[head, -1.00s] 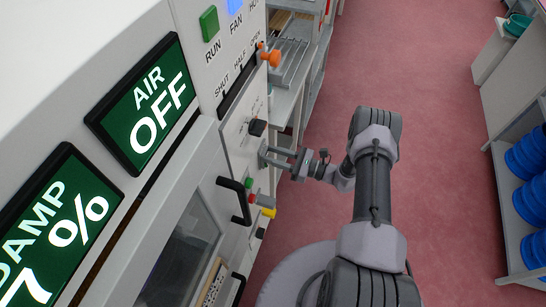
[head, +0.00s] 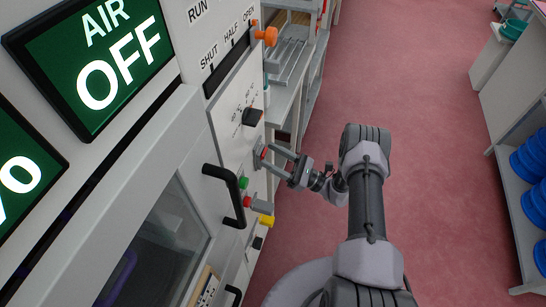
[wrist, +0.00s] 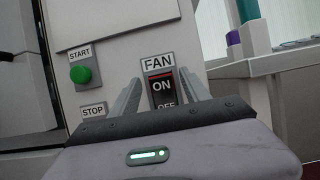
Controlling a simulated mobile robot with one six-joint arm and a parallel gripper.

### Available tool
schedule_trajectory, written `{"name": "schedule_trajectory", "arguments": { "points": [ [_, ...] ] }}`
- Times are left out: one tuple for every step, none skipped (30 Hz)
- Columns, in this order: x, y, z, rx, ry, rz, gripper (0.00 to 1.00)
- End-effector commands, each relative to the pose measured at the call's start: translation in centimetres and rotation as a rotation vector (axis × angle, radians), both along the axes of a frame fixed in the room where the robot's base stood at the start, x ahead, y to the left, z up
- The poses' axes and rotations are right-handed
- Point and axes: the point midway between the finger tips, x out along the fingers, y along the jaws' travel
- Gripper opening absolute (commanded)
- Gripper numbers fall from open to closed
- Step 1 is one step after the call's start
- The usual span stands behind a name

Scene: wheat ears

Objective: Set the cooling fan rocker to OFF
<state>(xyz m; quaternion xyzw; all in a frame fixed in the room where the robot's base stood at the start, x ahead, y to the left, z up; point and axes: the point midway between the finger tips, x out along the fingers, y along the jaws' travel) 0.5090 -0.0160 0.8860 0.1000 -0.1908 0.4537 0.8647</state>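The fan rocker (wrist: 161,88) is a black switch under a FAN label in the wrist view. Its upper part reads ON with a red strip above it. The OFF lettering at its lower end is partly hidden by my gripper's body.
A green START button (wrist: 80,74) and a STOP label (wrist: 93,110) are left of the rocker. A black knob (head: 252,117), a black door handle (head: 226,194) and a yellow knob (head: 266,221) stick out nearby. A display (head: 100,60) reads AIR OFF.

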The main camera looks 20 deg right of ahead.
Motion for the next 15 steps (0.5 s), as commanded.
{"name": "schedule_trajectory", "arguments": {
  "points": [
    [0.0,0.0,0.0,0.0,0.0,0.0,0.55],
    [0.0,0.0,0.0,0.0,0.0,0.0,0.55],
    [0.0,0.0,0.0,0.0,0.0,0.0,0.55],
    [0.0,0.0,0.0,0.0,0.0,0.0,0.55],
    [0.0,0.0,0.0,0.0,0.0,0.0,0.55],
    [-0.1,-0.1,-0.1,0.0,0.0,-0.001,0.55],
    [-0.1,-0.3,-0.2,0.0,0.0,-0.001,0.55],
    [-0.3,-0.5,-0.3,0.0,0.001,-0.002,0.55],
    [-0.6,-0.9,-0.5,0.001,0.001,-0.003,0.55],
    [-0.9,-1.4,-0.8,0.0,0.002,-0.004,0.55],
    [-1.3,-2.0,-1.1,0.0,0.002,-0.004,0.55],
    [-1.9,-2.8,-1.6,0.0,0.002,-0.006,0.55],
    [-2.3,-3.6,-2.0,0.001,0.001,-0.006,0.55],
    [-2.9,-4.3,-2.4,0.001,0.001,-0.006,0.55],
    [-3.6,-5.4,-3.0,0.001,0.001,-0.006,0.55]
  ]
}}
